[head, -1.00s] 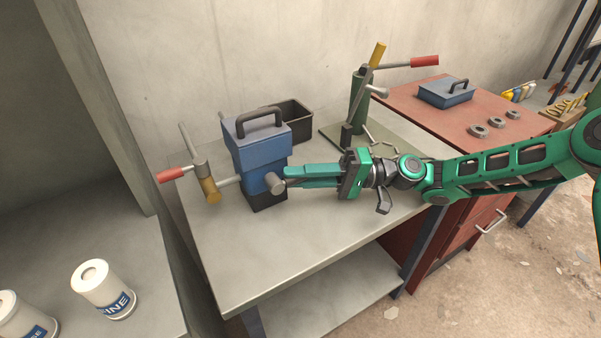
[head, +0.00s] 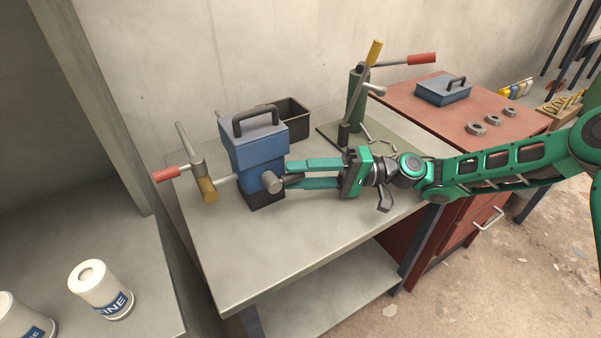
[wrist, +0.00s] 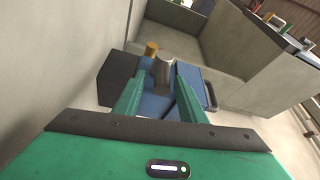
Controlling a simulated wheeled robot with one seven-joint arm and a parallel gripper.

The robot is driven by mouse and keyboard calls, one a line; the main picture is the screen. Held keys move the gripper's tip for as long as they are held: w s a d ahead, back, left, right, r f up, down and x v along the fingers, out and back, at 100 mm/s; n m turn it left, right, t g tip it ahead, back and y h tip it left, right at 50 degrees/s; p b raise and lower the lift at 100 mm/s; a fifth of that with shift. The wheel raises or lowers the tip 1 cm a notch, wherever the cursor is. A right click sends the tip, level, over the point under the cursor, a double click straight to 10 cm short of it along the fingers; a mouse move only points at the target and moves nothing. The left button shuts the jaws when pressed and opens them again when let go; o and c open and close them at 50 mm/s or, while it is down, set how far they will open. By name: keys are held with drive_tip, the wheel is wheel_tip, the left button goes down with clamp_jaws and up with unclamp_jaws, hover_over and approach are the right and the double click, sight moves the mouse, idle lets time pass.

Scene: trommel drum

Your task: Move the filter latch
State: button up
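A blue box-shaped unit (head: 257,150) with a dark top handle and black base stands on the grey bench. A grey cylinder (head: 271,181) sticks out of its side facing my gripper. No part is marked as the filter latch, so I cannot tell which it is. My gripper (head: 287,174) is open, its two green fingers parted and pointing at the cylinder. In the wrist view the cylinder (wrist: 163,72) shows between and just beyond the fingertips (wrist: 157,82). Contact cannot be told. A lever with a red grip (head: 166,174) and yellow grip (head: 208,190) is on the unit's left.
A dark open bin (head: 287,122) stands behind the unit. A green lever press (head: 357,100) is at the bench's back right. A red cabinet (head: 410,105) adjoins the bench, holding a blue box (head: 443,90) and rings. The bench front is clear.

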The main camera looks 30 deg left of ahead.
drive_tip(key=v, duration=1)
drive_tip(key=shift+w+d+f, duration=0.1)
drive_tip(key=shift+w, duration=0.05)
idle(0.3)
